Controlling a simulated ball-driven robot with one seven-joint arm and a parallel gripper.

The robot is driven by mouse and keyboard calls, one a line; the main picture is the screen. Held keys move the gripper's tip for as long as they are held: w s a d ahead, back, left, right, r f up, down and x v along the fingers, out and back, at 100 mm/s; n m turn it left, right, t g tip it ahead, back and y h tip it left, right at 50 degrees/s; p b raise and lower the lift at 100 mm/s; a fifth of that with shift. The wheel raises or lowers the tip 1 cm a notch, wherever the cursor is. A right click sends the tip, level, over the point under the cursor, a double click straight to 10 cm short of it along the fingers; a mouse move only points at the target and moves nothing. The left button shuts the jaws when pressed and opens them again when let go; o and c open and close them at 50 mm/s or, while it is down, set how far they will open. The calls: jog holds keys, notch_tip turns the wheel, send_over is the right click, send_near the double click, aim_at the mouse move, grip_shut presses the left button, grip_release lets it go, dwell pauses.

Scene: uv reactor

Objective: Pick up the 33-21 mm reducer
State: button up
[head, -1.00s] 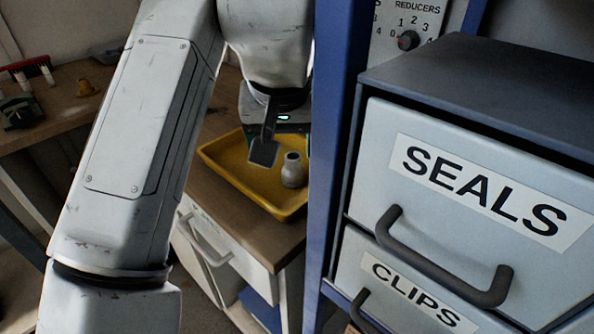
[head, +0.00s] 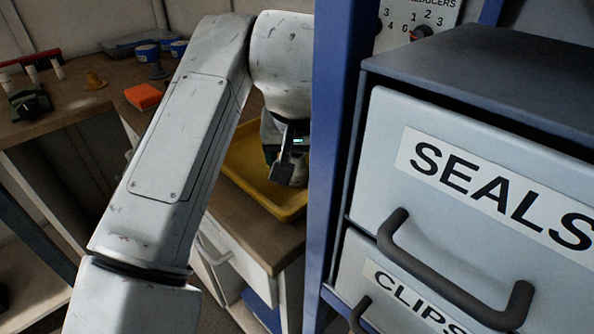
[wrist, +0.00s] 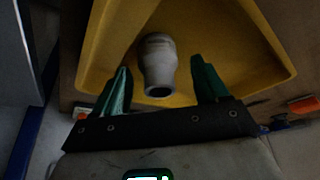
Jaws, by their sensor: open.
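The 33-21 mm reducer (wrist: 158,62), a pale grey stepped tube, is in the yellow tray (wrist: 108,35) in the wrist view. My gripper (wrist: 160,78) is open, with one green finger on each side of the reducer's line.
A blue post (head: 336,150) and the SEALS drawer (head: 450,180) stand close right of my gripper. The wooden bench (head: 235,222) carries the tray. Left, another bench holds an orange block (head: 143,96) and blue tins (head: 147,52).

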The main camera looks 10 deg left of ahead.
jog(key=shift+w+f, duration=0.15)
jog(key=shift+f, duration=0.2)
jog(key=shift+c, duration=0.2)
jog(key=c, duration=1.1)
jog(key=shift+r, duration=0.1)
